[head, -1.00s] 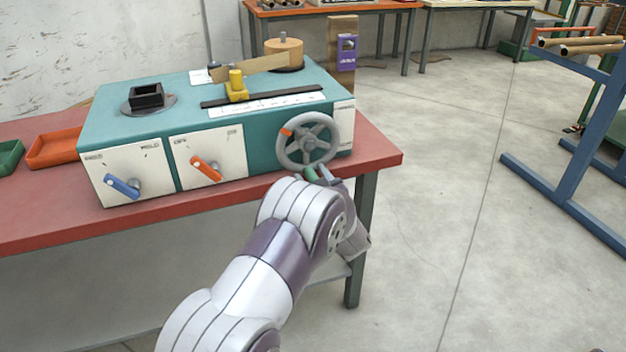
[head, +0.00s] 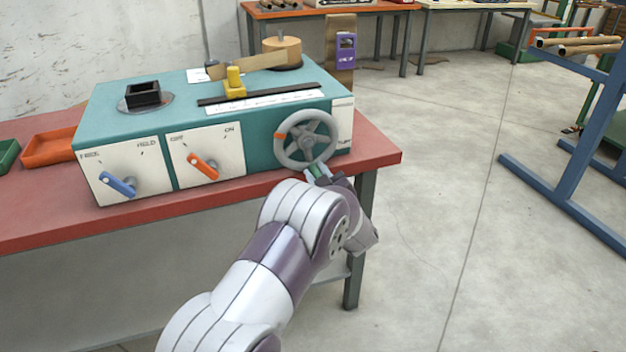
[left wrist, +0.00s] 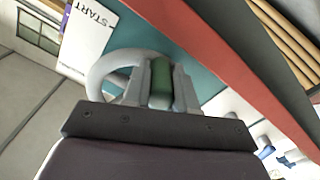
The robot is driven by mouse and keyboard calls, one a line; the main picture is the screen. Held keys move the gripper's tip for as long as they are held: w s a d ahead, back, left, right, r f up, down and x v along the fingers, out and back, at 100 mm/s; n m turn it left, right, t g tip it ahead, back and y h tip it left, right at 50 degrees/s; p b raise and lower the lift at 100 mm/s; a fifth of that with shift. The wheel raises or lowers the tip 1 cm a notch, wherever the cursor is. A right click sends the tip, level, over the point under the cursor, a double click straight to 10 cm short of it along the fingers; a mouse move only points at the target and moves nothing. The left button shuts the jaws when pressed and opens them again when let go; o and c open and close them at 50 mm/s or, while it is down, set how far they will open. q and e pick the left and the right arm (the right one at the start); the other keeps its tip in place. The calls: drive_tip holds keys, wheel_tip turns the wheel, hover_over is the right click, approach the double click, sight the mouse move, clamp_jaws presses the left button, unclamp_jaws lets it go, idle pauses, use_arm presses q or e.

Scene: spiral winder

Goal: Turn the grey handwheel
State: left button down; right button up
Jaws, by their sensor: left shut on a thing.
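The grey handwheel (head: 334,142) is on the right end of the front of a teal machine (head: 258,145). It has spokes and an orange mark (head: 280,136) on the left of its rim. My left gripper (head: 318,171) is at the wheel's lower edge, shut on the wheel's green handle. In the left wrist view the green handle (left wrist: 159,86) sits between the two fingers, and part of the grey rim (left wrist: 98,76) curves beside them. The far side of the handle is hidden. My right gripper is not in view.
The machine stands on a red-topped table (head: 375,150). Its front has a blue knob (head: 120,186) and an orange knob (head: 203,166). A yellow block (head: 234,85) sits by a black rail on top. An orange tray (head: 50,148) lies left.

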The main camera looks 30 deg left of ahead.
sight(336, 132)
use_arm(q)
drive_tip(key=w+d+r+n+b, duration=0.1)
drive_tip(key=r+n+b, duration=0.1)
drive_tip(key=n, duration=0.3)
drive_tip(key=w+d+r+n+b, duration=0.1)
drive_tip(key=w+r+n+b, duration=0.1)
drive_tip(key=n+b, duration=0.3)
drive_tip(key=w+d+r+n+b, duration=0.1)
drive_tip(key=r+n+b, duration=0.2)
drive_tip(key=n, duration=0.4)
drive_tip(key=shift+w+d+b, duration=0.2)
drive_tip(key=shift+d+b, duration=0.2)
drive_tip(key=shift+b, duration=0.15)
drive_tip(key=shift+r+n+b, duration=0.5)
drive_tip(key=shift+r+n, duration=0.1)
drive_tip(key=shift+n, duration=0.5)
drive_tip(key=shift+a, duration=0.1)
drive_tip(key=c, duration=0.9)
unclamp_jaws()
drive_tip(key=shift+r, duration=0.1)
